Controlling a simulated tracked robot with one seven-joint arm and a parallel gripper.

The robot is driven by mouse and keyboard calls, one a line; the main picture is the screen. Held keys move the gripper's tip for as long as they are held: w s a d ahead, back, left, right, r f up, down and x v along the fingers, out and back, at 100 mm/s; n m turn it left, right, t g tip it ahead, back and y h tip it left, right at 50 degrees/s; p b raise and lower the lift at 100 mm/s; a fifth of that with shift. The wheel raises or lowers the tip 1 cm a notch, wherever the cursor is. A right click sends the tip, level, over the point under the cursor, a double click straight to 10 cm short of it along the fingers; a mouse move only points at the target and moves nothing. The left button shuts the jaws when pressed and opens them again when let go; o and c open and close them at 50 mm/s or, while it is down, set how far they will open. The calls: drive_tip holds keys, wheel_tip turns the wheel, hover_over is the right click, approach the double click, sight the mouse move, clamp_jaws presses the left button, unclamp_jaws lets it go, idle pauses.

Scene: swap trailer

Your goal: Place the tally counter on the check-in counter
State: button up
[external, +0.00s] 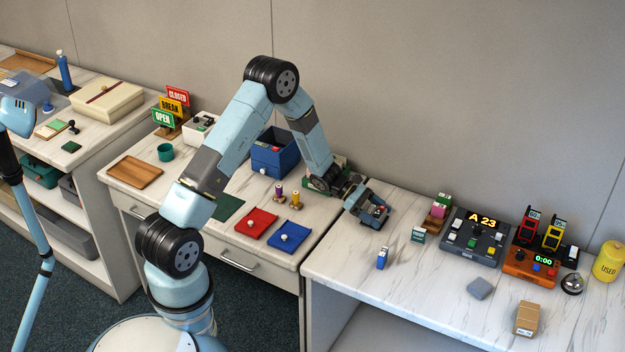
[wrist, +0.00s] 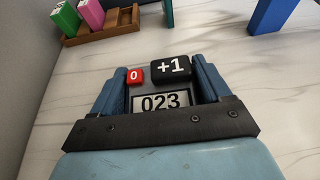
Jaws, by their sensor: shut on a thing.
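The tally counter (wrist: 158,101) shows in the wrist view between my fingers. It has a display reading 023, a small red 0 button and a black +1 button. My gripper (external: 374,213) is shut on it, at the left end of the white marble-patterned counter (external: 345,262) on the right side of the external view. In the external view the tally counter is mostly hidden by the fingers. I cannot tell whether it touches the surface. That I take this counter as the check-in counter rests on the number display and bell on it.
A small teal sign (external: 418,235) and a blue upright block (external: 382,258) stand near my gripper. A wooden holder (external: 434,222) with pink and green blocks is behind. The A 23 console (external: 474,237) is to the right.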

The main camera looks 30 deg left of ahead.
drive_tip(key=o, duration=1.4)
drive_tip(key=shift+c, duration=0.2)
